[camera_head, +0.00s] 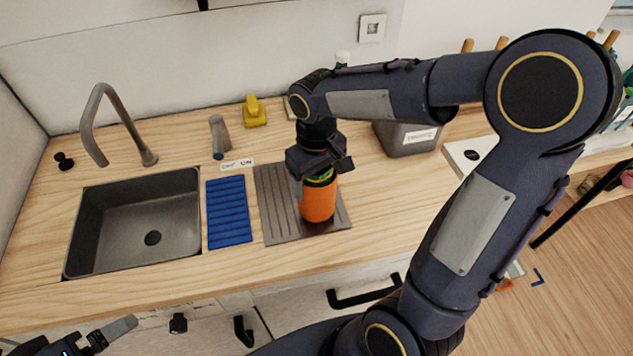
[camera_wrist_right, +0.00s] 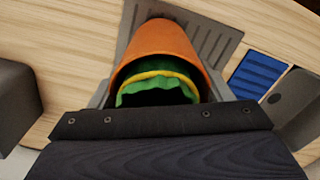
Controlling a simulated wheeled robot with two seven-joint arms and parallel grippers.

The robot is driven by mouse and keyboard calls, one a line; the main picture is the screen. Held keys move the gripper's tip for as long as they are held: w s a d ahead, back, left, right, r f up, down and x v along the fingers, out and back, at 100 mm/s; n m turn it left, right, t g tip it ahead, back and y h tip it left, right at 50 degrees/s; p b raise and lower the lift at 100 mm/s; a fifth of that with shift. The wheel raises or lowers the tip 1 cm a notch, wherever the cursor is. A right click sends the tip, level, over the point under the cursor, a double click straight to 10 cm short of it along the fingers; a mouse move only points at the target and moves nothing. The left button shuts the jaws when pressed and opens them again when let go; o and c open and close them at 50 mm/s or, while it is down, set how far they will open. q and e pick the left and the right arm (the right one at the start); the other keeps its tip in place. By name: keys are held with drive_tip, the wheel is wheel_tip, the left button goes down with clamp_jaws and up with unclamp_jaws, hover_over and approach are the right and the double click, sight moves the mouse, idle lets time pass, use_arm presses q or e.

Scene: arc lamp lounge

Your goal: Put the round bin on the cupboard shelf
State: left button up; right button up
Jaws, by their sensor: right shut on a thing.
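The orange round bin (camera_head: 318,203), with a green and yellow lining or content at its top, stands on or just above the grey grooved drainer (camera_head: 272,215). I cannot tell if it touches. My right gripper (camera_head: 319,172) points down from above and is shut on its upper part. In the right wrist view the bin (camera_wrist_right: 163,48) is between the fingers, with its mouth facing the camera. My left gripper (camera_head: 100,338) is at the lower left corner, partly cut off, away from everything on the counter. No open cupboard shelf is clearly seen.
A sink (camera_head: 135,225) with a tall tap (camera_head: 110,120) and a blue ribbed mat (camera_head: 228,212) lie to the left. A grey labelled container (camera_head: 405,138) stands behind right. A yellow item (camera_head: 254,112) is at the back. Cupboard handles (camera_head: 362,293) project below the counter.

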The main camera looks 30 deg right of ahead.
drive_tip(key=shift+f, duration=0.9)
drive_tip(key=shift+f, duration=0.2)
drive_tip(key=o, duration=1.5)
drive_tip(key=shift+o, duration=0.2)
drive_tip(key=shift+r, duration=0.15)
